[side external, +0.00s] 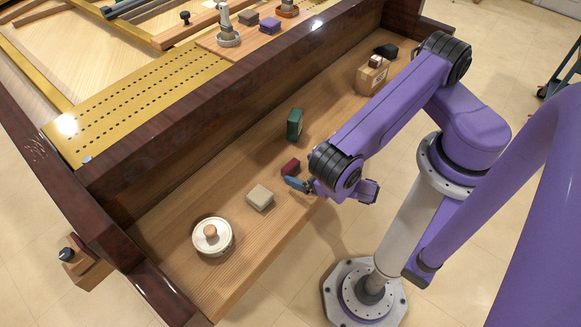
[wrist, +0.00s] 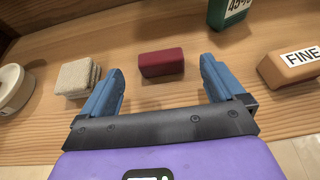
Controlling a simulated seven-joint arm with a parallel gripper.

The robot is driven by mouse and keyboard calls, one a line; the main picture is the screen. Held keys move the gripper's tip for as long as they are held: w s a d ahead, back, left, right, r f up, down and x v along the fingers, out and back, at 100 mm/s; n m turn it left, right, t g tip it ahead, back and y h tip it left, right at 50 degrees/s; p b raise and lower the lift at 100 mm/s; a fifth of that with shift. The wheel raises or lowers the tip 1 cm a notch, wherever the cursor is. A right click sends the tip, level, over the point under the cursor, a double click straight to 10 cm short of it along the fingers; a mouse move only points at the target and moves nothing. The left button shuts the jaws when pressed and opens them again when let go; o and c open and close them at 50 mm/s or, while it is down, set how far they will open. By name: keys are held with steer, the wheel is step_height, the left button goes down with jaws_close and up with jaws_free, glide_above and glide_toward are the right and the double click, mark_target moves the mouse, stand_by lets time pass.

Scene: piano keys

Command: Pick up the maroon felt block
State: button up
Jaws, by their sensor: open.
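The maroon felt block (wrist: 161,63) lies on the wooden shelf, ahead of my fingers and between their lines in the wrist view. In the side external view the maroon block (side external: 291,167) shows just beyond my gripper (side external: 297,184). My gripper (wrist: 158,88) has its two blue fingers apart, with nothing between the tips. The block appears apart from both fingers. Part of my gripper is hidden by my purple wrist in the side view.
A beige block (wrist: 77,79) lies just left of my left finger. A round white lidded pot (side external: 212,236) stands further left. A green box (side external: 294,124) stands behind the maroon block. An orange-tan block marked FINE (wrist: 291,70) lies to the right. A dark wooden wall (side external: 200,132) runs behind.

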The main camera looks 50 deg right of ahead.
mark_target(293, 166)
steer(key=shift+x, duration=2.8)
steer(key=c, duration=1)
